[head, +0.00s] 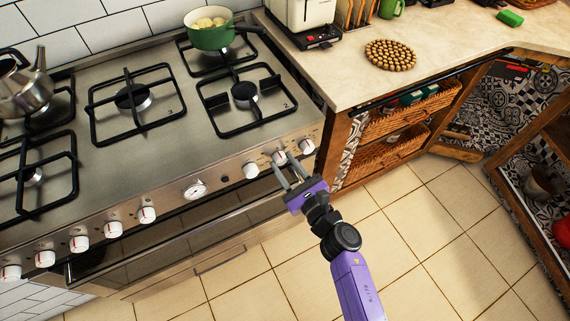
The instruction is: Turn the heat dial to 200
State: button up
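The stove front panel carries several white dials. On its right part are three: a right dial (306,146), a middle dial (279,157) and a left dial (251,170). Their markings are too small to read, so I cannot tell which is the heat dial or its setting. My gripper (284,164) is open, its two grey fingers apart and pointing at the panel. The fingertips are close to the middle dial, one on either side in the picture. I cannot tell whether they touch it. Nothing is seen held.
A round gauge (195,191) and more white knobs (148,214) line the panel to the left. A green pot (211,30) and a metal kettle (24,85) stand on the stove. Wooden shelving with baskets (393,148) is at right. The tiled floor (420,215) is clear.

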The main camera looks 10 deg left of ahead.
grip_shut()
jog(key=shift+m, duration=0.3)
